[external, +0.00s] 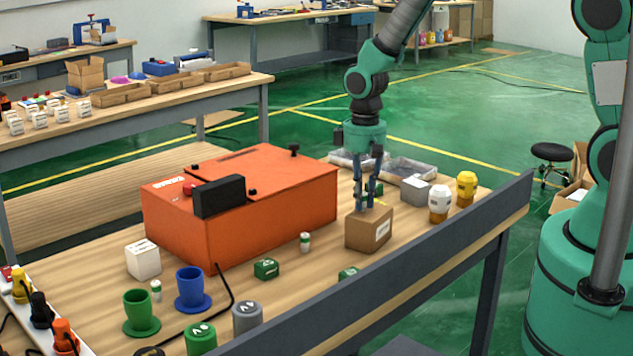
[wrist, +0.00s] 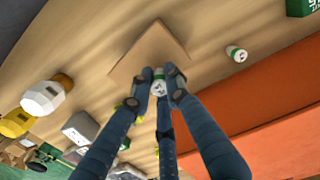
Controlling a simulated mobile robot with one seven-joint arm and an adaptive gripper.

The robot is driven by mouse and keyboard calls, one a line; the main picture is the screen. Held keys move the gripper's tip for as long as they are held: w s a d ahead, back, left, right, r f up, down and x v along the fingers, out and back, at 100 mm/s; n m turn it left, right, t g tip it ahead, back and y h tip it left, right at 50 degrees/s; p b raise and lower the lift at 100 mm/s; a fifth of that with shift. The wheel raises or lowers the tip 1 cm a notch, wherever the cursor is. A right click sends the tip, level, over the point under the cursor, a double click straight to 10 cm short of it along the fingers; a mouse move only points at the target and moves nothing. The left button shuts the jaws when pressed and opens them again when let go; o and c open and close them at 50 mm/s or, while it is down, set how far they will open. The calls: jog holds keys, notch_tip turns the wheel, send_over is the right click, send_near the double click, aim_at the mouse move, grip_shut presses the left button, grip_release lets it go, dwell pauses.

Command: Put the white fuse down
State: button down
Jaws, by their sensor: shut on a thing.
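My gripper (external: 367,198) points straight down over the brown cardboard box (external: 369,231) on the workbench. In the wrist view, my gripper's fingers (wrist: 160,78) are closed around a small white cylinder with a green band (wrist: 159,89), which I take to be the white fuse. It appears at the near edge of the box (wrist: 150,52); whether it touches the box I cannot tell. In the external view the fingers mostly hide it. A similar white and green cylinder (external: 305,242) stands on the bench left of the box; it also shows in the wrist view (wrist: 236,53).
A large orange case (external: 240,205) stands left of the box. A dark raised edge (external: 400,270) runs along the bench front. Green and blue cups stand at front left.

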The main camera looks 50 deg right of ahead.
jog(key=shift+f, duration=0.1)
jog(key=c, duration=1.7)
grip_release()
jog(key=shift+o, duration=0.2)
notch_tip(320, 180, up, 12)
jog(key=shift+r+p, duration=0.2)
jog(key=shift+p, duration=0.25)
